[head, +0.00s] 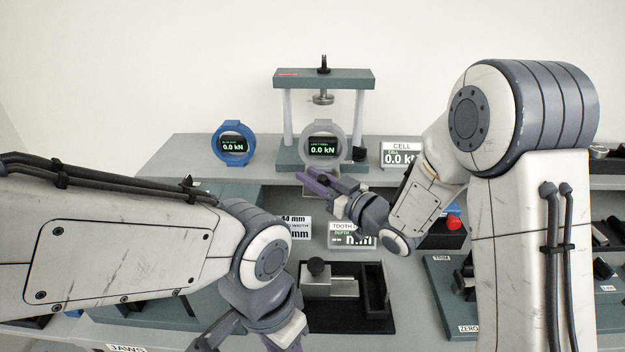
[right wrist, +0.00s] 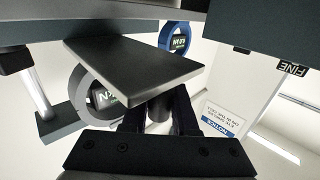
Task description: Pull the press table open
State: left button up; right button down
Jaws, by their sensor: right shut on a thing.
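The press (head: 325,78) stands at the back centre, with a crossbeam on two pale columns. A grey ring with a 0.0 kN display (head: 323,143) stands between the columns. My right gripper (head: 308,184) is at the front of the press base, low and just below the ring. In the right wrist view, a dark flat plate, apparently the press table (right wrist: 130,65), extends in front of the gripper. The right fingers (right wrist: 158,118) are shut around a dark knob or handle beneath that plate. My left gripper (head: 250,338) is low at the front, fingers apart, tips cut off by the frame.
A blue ring gauge (head: 233,144) stands left of the press on the raised shelf. A CELL display (head: 401,155) stands right of it.

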jog(key=shift+s, duration=0.2)
jog(key=c, duration=0.7)
grip_release()
jog(key=shift+b+v, duration=2.7)
jog(key=shift+v, duration=2.55)
jog(key=shift+s, duration=0.15)
